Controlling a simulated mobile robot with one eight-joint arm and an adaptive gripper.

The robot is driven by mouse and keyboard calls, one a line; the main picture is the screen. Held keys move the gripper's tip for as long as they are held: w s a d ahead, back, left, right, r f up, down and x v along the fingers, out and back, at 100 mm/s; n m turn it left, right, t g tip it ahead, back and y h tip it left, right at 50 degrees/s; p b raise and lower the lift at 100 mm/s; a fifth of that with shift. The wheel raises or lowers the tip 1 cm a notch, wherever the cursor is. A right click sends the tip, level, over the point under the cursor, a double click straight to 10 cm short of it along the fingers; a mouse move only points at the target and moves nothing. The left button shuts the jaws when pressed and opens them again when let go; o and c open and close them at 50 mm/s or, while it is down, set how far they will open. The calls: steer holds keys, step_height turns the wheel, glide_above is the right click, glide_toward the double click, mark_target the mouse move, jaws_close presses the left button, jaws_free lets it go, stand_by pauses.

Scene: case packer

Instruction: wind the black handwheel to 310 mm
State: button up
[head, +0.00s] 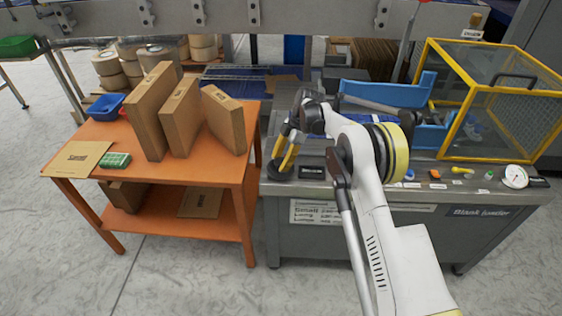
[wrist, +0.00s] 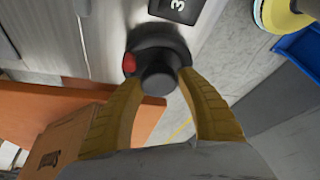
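The black handwheel (head: 278,172) sits at the left end of the grey machine's top in the head view. In the wrist view the handwheel (wrist: 157,42) is a dark round piece with a red mark on its left edge and a round knob facing me. My gripper (head: 288,155) reaches down to it. In the wrist view the yellow fingertips of my gripper (wrist: 160,78) lie close against both sides of the knob. The counter (head: 312,172) is unreadable in the head view.
An orange table (head: 200,178) with upright cartons (head: 181,118) stands close left of the handwheel. A yellow-framed guard (head: 500,95) and blue parts (head: 385,93) stand to the right. A round white gauge (head: 514,176) and small items lie along the machine's front edge.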

steer(key=shift+o, duration=1.2)
steer(key=shift+a, duration=0.1)
steer(key=v, duration=1.2)
steer(key=shift+r, duration=0.1)
